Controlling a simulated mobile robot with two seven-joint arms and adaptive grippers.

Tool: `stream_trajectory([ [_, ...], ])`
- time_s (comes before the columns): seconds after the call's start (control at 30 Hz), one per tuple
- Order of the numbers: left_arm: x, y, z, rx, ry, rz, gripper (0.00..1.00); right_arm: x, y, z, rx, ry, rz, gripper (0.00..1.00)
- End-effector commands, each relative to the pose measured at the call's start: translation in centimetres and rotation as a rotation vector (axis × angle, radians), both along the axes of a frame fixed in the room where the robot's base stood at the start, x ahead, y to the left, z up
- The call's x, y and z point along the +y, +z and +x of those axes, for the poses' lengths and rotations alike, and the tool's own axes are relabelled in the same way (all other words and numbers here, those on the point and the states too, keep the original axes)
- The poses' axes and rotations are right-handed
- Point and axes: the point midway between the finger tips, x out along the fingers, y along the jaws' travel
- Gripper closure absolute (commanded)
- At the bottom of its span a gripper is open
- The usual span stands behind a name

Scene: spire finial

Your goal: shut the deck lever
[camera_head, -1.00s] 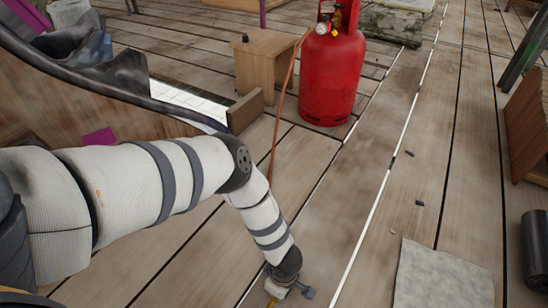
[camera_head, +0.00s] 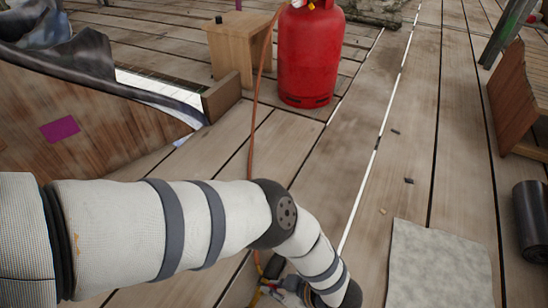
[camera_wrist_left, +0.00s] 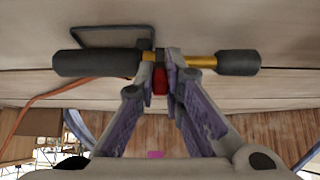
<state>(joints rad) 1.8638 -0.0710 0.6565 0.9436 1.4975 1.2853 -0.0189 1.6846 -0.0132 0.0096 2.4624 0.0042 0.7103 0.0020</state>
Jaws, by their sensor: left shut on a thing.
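In the left wrist view, a fitting with a dark cylindrical grip (camera_wrist_left: 95,63), a brass-coloured rod (camera_wrist_left: 200,61) and a dark end (camera_wrist_left: 238,62) lies across the planks. A small red lever (camera_wrist_left: 160,80) sits at its middle. My left gripper (camera_wrist_left: 162,92) is shut on this red lever, one finger on each side. In the head view my left gripper (camera_head: 283,291) is low at the bottom edge, partly hidden by my wrist. A dark part of the fitting (camera_head: 274,266) shows beside it. My right gripper is not in view.
A red gas cylinder (camera_head: 308,55) stands at the back beside a wooden stool (camera_head: 235,48). An orange hose (camera_head: 254,120) runs across the planks. A grey mat (camera_head: 437,265), a black roll (camera_head: 533,220) and a wooden panel (camera_head: 515,100) are at right.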

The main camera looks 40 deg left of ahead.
Motion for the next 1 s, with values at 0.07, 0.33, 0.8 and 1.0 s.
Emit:
stream_trajectory([
  [0.07, -0.2, -0.1, 0.0, 0.002, -0.002, 0.005, 1.0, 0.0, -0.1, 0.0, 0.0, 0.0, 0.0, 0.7],
  [0.33, -0.2, -0.1, -0.1, 0.006, -0.002, 0.014, 1.0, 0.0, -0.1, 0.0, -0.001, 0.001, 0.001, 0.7],
  [0.8, -0.1, -0.1, 0.0, 0.005, -0.002, 0.015, 0.7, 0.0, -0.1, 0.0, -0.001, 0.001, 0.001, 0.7],
  [1.0, -1.0, 0.9, 0.3, 0.004, -0.002, 0.014, 0.7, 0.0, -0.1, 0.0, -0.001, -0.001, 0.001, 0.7],
])
